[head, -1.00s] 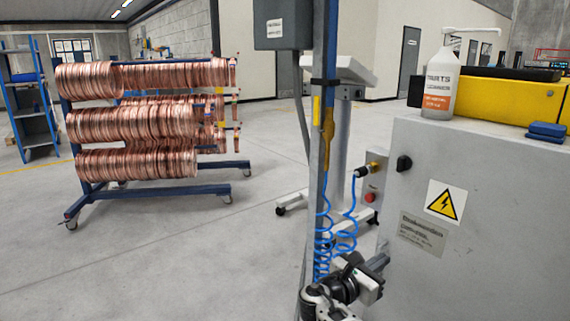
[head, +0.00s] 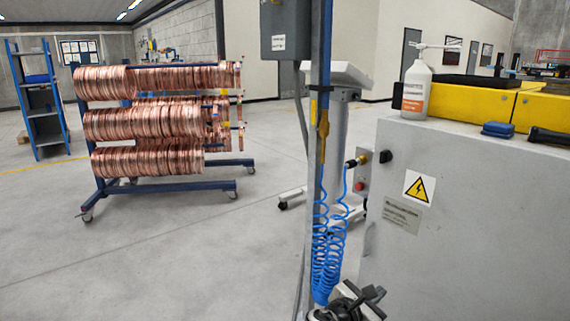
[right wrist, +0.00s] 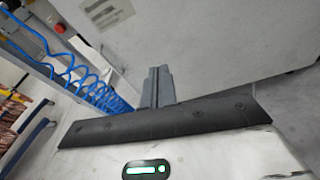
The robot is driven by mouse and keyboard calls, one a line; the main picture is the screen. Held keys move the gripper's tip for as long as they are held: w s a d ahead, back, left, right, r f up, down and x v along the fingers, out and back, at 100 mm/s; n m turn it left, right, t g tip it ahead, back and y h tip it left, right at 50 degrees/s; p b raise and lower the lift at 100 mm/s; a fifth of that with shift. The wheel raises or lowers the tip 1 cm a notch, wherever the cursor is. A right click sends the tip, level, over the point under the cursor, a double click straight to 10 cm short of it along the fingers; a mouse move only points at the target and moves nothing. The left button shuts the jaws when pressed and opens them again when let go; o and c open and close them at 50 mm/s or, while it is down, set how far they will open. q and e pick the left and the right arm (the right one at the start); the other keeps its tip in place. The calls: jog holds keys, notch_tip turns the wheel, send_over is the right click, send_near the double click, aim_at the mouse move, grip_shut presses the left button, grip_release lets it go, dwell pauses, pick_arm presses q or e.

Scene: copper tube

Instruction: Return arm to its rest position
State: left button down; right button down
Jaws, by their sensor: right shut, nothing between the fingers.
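My right gripper (head: 376,292) shows at the bottom edge of the head view, low in front of the grey cabinet and just right of the blue coiled air hose. In the right wrist view its two fingers (right wrist: 158,84) are together, with nothing between them. Most of the right arm is below the head view's edge. My left gripper is in neither current view.
The grey cabinet (head: 455,260) fills the right side. A post with a blue coiled hose (head: 328,250) stands close to my right gripper. A rack of copper coils (head: 150,125) stands at the left. The floor (head: 200,270) between is clear.

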jog(key=s+a+f+m+g+y+p, duration=0.1)
jog(key=s+a+f+m+y+p, duration=0.15)
jog(key=s+f+m+y, duration=0.45)
jog(key=s+a+f+m+g+y+p, duration=0.1)
jog(key=s+a+f+m+y, duration=0.3)
jog(key=s, duration=0.6)
pick_arm(q)
jog(key=r+p, duration=0.2)
jog(key=shift+s+a+r+g+p, duration=0.1)
jog(key=shift+a+r+g+p, duration=0.1)
jog(key=shift+r+g+p, duration=0.1)
pick_arm(e)
jog(key=s+r+m+t+y, duration=0.3)
jog(key=s+r+m+y, duration=0.1)
jog(key=s+r+m, duration=0.6)
jog(key=s+r, duration=0.1)
jog(key=s, duration=0.2)
jog(key=shift+m, duration=0.4)
